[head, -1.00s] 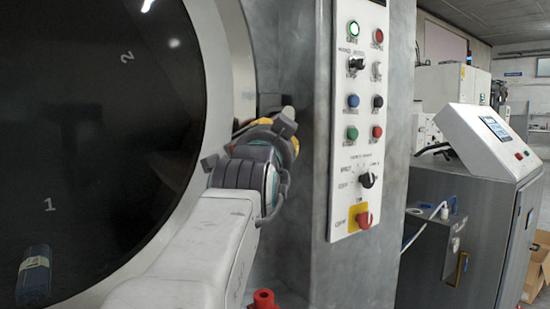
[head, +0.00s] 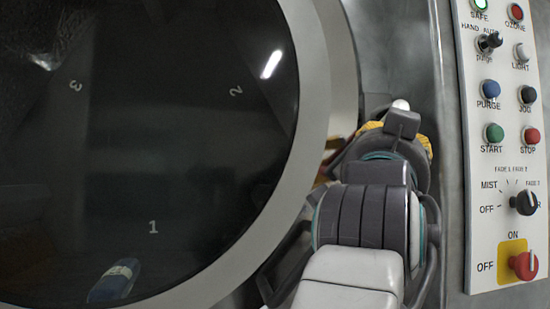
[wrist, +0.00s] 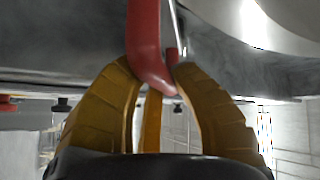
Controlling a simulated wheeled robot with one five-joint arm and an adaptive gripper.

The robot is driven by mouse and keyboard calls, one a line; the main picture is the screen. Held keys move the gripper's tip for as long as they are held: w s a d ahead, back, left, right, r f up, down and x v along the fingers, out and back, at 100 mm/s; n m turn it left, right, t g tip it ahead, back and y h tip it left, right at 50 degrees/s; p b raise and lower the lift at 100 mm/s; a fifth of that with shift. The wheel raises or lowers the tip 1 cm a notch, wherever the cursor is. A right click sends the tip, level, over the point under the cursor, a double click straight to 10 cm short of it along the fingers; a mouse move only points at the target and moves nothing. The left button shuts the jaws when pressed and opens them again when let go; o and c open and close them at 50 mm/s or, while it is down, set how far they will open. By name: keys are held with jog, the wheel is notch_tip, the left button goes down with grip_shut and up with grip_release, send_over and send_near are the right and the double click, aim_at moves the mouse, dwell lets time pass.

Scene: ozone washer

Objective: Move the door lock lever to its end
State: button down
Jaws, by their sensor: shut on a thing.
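The red door lock lever (wrist: 146,45) hangs down from the top of the wrist view. Its lower, hooked end lies between the yellow fingers of my gripper (wrist: 156,72), which are shut on it. In the head view my gripper (head: 418,133) is beside the right rim of the round door, mostly hidden behind my own wrist. A small red part shows left of it, but I cannot tell whether it belongs to the lever.
The round dark door (head: 185,190) with a grey rim fills the left of the head view. A white control panel (head: 497,255) with buttons and knobs is close on the right. A grey metal wall lies between them.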

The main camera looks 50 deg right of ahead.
jog(key=shift+r, duration=0.1)
dwell(0.4)
jog(key=c, duration=1)
grip_release()
jog(key=shift+o, duration=0.2)
jog(key=v, duration=1.2)
